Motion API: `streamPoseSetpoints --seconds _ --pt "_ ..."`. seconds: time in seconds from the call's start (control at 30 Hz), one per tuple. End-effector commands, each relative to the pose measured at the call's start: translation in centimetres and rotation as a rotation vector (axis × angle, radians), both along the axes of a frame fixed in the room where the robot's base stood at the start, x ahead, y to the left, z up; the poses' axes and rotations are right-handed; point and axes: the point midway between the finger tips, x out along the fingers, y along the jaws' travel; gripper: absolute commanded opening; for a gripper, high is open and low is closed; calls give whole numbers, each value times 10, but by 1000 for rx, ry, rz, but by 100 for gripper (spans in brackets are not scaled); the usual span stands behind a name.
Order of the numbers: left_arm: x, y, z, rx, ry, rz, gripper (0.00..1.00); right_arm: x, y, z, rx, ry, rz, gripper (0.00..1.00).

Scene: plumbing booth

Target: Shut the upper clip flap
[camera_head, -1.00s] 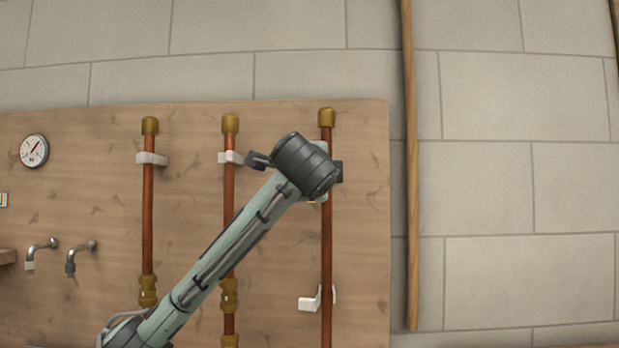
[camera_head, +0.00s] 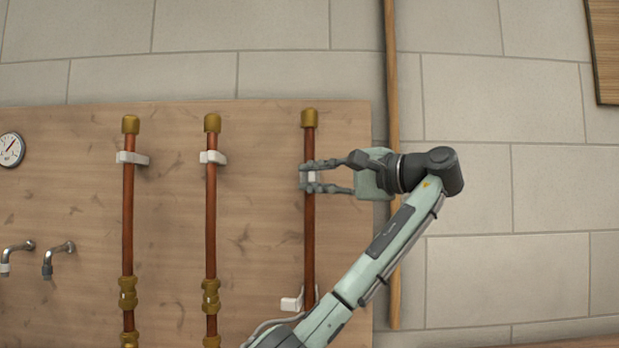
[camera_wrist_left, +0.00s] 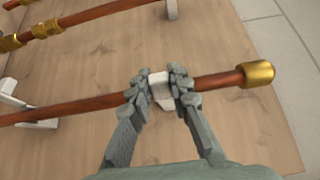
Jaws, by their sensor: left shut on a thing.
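The upper clip (camera_head: 312,178) is a small white piece on the rightmost copper pipe (camera_head: 309,230). My left gripper (camera_head: 306,177) reaches it from the right, one finger above and one below. In the left wrist view, the gripper (camera_wrist_left: 162,87) is shut on the white upper clip (camera_wrist_left: 160,85), between the fingertips and against the pipe (camera_wrist_left: 70,112). The fingers hide most of the clip, so I cannot tell whether its flap is fully shut. The lower clip (camera_head: 291,303) on the same pipe has its flap sticking out to the left. My right gripper is out of view.
Two more copper pipes stand to the left, with white clips (camera_head: 130,157) (camera_head: 211,156) near their tops and brass fittings (camera_head: 128,293) lower down. A gauge (camera_head: 10,149) and taps (camera_head: 58,258) are on the wooden board's left. A wooden post (camera_head: 391,60) stands right of the board.

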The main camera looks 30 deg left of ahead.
Motion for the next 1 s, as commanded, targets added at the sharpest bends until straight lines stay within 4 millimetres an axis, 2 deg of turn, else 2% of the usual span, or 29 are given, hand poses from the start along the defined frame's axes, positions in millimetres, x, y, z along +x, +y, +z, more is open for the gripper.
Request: streamPoseSetpoints --seconds 0.4,1.0 --pt "8 -2 -1 -3 2 227 0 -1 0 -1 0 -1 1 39" --pt "9 0 -1 -3 -1 280 0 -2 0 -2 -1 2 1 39"
